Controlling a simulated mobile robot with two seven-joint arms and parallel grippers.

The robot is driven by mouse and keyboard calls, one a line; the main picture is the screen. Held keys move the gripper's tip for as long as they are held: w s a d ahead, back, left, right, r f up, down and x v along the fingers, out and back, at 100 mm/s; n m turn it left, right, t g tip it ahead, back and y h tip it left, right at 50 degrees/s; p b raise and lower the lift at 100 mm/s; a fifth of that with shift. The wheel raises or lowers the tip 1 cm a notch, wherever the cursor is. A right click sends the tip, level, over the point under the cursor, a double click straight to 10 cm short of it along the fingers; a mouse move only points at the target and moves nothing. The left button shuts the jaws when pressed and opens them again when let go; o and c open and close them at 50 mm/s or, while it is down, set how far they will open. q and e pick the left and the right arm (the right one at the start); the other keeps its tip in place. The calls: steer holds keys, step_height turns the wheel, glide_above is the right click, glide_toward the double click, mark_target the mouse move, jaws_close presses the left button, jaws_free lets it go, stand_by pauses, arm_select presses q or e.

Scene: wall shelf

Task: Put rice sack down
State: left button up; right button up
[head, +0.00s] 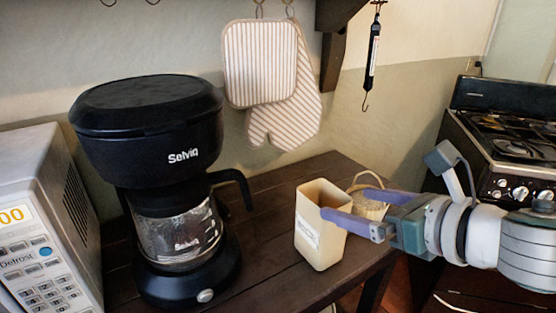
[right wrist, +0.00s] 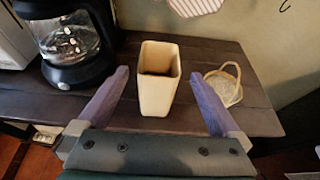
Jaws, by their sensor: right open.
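A cream, open-topped upright container (head: 318,243) with a small label stands on the dark wooden table; it may be what the task calls the rice sack, as no cloth sack shows. My right gripper (head: 336,200) is open, with one purple finger on each side of the container. In the right wrist view the container (right wrist: 157,98) stands between the spread fingers (right wrist: 158,75), with gaps on both sides, so it is not clamped. The container looks empty inside, though its bottom is dark. My left gripper is in neither view.
A small wicker basket (head: 371,208) stands just right of the container near the table's right end. A black coffee maker (head: 165,190) and a microwave (head: 35,230) stand to the left. Mitts (head: 265,75) hang above, and a stove (head: 510,130) is at right.

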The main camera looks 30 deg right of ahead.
steer(key=s+a+m+g, duration=0.5)
steer(key=s+m, duration=0.5)
steer(key=m, duration=0.7)
steer(key=s+a+f+m+g, duration=0.1)
steer(key=s+a+m+g, duration=0.3)
steer(key=s+m, duration=0.6)
steer(key=a+m, duration=0.1)
steer(key=m, duration=0.6)
steer(key=shift+a+f+m+g+h, duration=0.2)
steer(key=shift+a+m+g+h, duration=0.05)
steer(key=shift+m+g+h, duration=0.15)
